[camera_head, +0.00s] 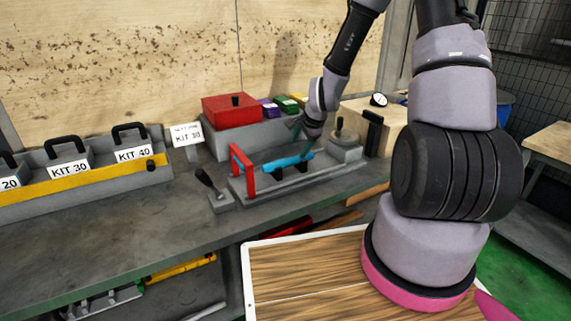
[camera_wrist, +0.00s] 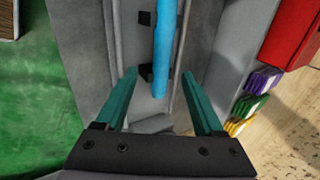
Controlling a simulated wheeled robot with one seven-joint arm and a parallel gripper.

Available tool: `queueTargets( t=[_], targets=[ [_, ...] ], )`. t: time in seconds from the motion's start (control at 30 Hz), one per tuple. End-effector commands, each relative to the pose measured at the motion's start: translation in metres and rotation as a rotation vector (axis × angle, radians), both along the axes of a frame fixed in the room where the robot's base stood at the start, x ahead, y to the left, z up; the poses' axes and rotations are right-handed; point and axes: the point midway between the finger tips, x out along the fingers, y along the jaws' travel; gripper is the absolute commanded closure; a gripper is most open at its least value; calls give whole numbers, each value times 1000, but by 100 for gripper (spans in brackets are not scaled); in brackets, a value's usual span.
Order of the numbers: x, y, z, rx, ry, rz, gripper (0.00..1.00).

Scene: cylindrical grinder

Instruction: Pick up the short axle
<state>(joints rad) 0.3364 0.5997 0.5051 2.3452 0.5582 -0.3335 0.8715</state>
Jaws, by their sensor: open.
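A blue axle (camera_head: 288,161), the only axle I can make out, lies in the grey grinder fixture on the bench. It rests across dark supports near a red upright frame (camera_head: 242,170). My gripper (camera_head: 302,135) is over its right end in the head view. In the wrist view the axle (camera_wrist: 163,45) runs down from the top edge, and its near end lies between the two teal fingers of my gripper (camera_wrist: 159,76). The fingers are spread wide, with space on both sides of the axle. Contact is not visible.
A red box (camera_head: 235,110) and small coloured boxes (camera_head: 285,104) stand behind the fixture. A black-handled lever (camera_head: 212,187) is in front. KIT bins (camera_head: 100,165) line the left of the bench. A wooden-topped tray (camera_head: 300,275) is at the front. The bench's front left is clear.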

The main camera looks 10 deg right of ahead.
Motion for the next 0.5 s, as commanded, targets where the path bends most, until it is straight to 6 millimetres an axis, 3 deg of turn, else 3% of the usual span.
queueTargets(
  t=[0.2,0.5],
  targets=[
    [15,6,-28,0,1,2,30],
    [29,12,-50,-1,3,1,30]
  ],
)
